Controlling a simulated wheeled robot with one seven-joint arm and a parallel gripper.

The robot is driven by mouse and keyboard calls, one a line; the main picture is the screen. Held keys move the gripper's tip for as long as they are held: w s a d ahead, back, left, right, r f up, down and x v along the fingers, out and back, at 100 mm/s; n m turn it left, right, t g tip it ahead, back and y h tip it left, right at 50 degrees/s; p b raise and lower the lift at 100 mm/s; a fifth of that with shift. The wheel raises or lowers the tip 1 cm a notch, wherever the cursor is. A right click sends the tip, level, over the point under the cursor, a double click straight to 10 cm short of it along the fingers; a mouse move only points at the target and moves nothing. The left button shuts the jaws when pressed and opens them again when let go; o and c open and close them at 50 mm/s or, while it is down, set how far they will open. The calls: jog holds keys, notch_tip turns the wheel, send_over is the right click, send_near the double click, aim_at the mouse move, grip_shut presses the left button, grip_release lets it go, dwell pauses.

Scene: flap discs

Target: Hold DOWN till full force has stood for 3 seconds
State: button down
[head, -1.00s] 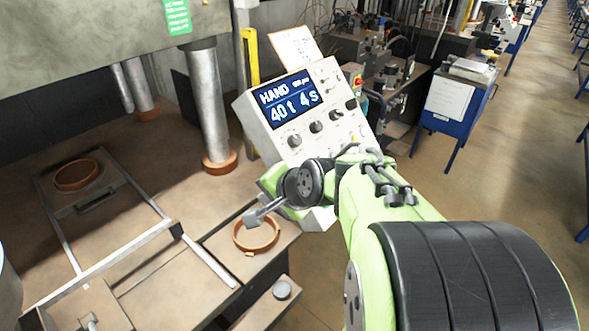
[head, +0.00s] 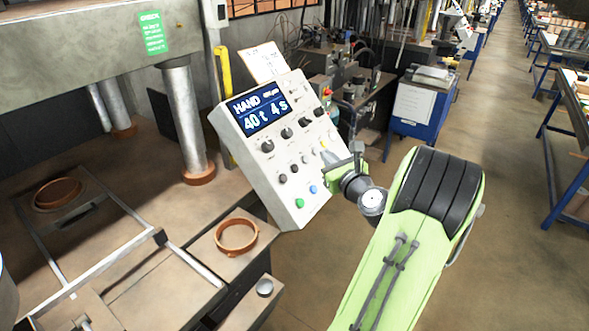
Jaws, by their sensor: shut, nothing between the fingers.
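The control box (head: 262,165) stands tilted in the middle of the head view. Its blue display (head: 260,110) reads HAND, 40 t and 4 s. Black knobs run below the display, and small dark buttons, a green button (head: 299,203) and a blue button (head: 313,189) sit lower down. The button labels are too small to read, so I cannot tell which is DOWN. My gripper (head: 328,157) is shut and empty, at the right edge of the box's face. It partly hides that edge, and I cannot tell whether it touches.
The press column (head: 186,120) rises left of the box. Orange-brown rings lie on the press bed (head: 58,193) and on the near ledge (head: 236,236). A blue stand (head: 413,120) with a paper sheet is behind my arm. Open floor lies at right.

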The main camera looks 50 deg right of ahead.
aim_at(295, 169)
jog(key=w+f, duration=0.1)
jog(key=w, duration=0.1)
jog(key=w+f+b, duration=0.1)
jog(key=w+f, duration=0.1)
jog(key=w+f+b, duration=0.1)
jog(key=w+f, duration=0.1)
jog(key=shift+a, duration=0.3)
jog(key=shift+w+f, duration=0.35)
jog(key=shift+w, duration=0.05)
dwell(1.4)
jog(key=shift+w+f, duration=0.25)
jog(key=shift+w, duration=0.05)
